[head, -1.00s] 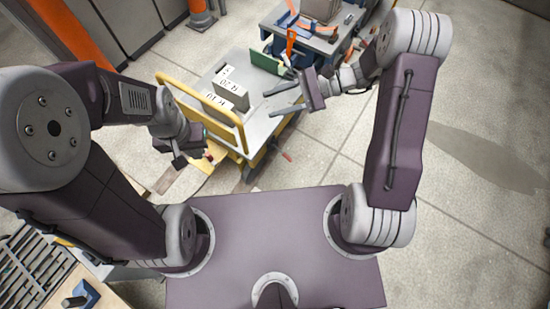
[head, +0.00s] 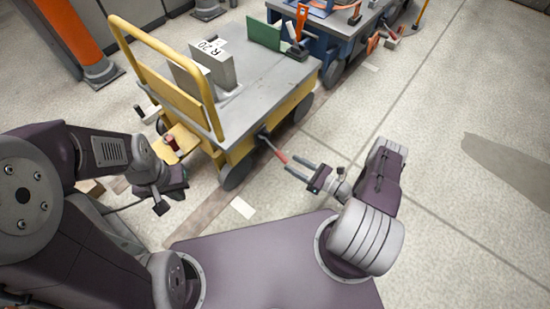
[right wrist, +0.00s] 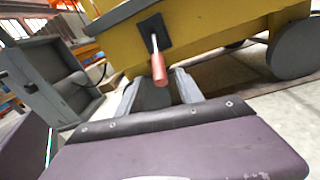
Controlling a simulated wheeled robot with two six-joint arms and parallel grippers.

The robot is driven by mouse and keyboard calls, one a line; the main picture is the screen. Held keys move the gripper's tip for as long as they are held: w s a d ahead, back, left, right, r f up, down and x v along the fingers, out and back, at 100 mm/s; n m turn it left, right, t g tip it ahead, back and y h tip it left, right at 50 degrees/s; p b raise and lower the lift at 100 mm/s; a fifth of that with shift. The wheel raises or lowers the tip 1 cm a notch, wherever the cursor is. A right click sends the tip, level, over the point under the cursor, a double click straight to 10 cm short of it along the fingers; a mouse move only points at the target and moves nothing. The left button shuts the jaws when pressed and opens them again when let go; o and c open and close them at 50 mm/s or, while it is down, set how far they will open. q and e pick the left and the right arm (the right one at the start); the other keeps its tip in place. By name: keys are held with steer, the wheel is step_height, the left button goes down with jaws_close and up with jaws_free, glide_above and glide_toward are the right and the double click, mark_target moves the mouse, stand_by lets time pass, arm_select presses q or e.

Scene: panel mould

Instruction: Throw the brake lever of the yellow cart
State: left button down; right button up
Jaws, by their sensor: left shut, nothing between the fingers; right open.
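The yellow cart (head: 235,95) with a grey top stands at upper middle in the head view. Its brake lever (head: 273,150), a thin rod with a red grip, sticks out from the cart's side near a wheel. My right gripper (head: 298,170) is open, its fingers pointing at the lever's red grip and close to it. In the right wrist view the lever (right wrist: 158,65) hangs from a black plate on the yellow side, its red end just beyond and between the two fingertips (right wrist: 155,92). My left gripper (head: 161,207) is shut and empty, left of the cart.
Grey blocks (head: 212,66) and a green panel (head: 263,34) stand on the cart. A blue cart (head: 345,38) is behind it. An orange post (head: 72,40) rises at upper left. The floor to the right is clear.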

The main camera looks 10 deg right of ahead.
mark_target(277, 151)
steer(key=b+x, duration=0.4)
steer(key=x, duration=0.5)
steer(key=shift+s, duration=0.1)
jaws_close()
stand_by(1.1)
